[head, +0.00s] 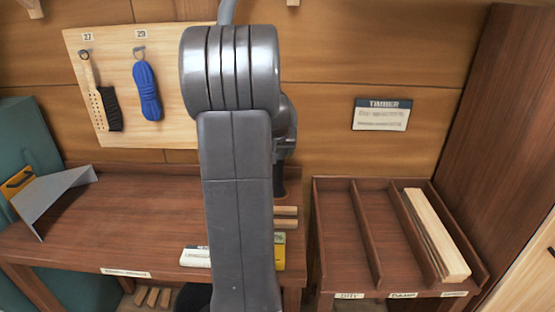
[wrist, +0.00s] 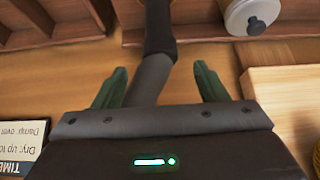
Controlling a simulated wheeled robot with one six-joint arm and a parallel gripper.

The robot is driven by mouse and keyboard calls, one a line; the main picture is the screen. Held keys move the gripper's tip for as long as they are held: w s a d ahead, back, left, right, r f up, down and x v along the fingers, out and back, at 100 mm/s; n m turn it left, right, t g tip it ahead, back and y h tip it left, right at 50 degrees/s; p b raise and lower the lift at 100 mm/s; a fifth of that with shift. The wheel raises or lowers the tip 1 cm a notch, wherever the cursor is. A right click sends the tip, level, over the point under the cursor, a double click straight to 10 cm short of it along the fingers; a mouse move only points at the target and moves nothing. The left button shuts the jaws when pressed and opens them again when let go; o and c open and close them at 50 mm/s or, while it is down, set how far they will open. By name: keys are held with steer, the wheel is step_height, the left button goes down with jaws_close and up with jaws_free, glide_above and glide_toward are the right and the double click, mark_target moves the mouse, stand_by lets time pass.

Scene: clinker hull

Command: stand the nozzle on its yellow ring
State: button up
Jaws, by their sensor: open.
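My gripper (wrist: 158,85) is open in the wrist view, with its two green fingers apart. A grey hose (wrist: 150,84) passes through the space between the fingers in that picture and ends in a black sleeve (wrist: 160,28), which looks like the nozzle. I cannot tell whether the hose lies between the fingers or beyond them. No finger visibly touches it. In the head view my arm covers most of my gripper, and a dark upright piece (head: 279,184), probably the nozzle, shows beside the arm above the bench. I cannot make out the yellow ring in either view.
The bench (head: 120,220) has a grey sheet-metal piece (head: 62,195) at its left and a white label box (head: 195,256) near the arm. A divided rack (head: 335,225) with timber strips (head: 437,235) stands right. A white lidded pot (wrist: 250,14) shows in the wrist view.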

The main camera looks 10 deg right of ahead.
steer(key=shift+v, duration=1.95)
steer(key=shift+f, duration=0.15)
steer(key=p+x, duration=0.1)
steer(key=x, duration=1)
steer(key=shift+w+f, duration=0.25)
steer(key=shift+f, duration=0.05)
steer(key=shift+w+d+f, duration=0.1)
steer(key=shift+f, duration=0.2)
steer(key=shift+r, duration=1)
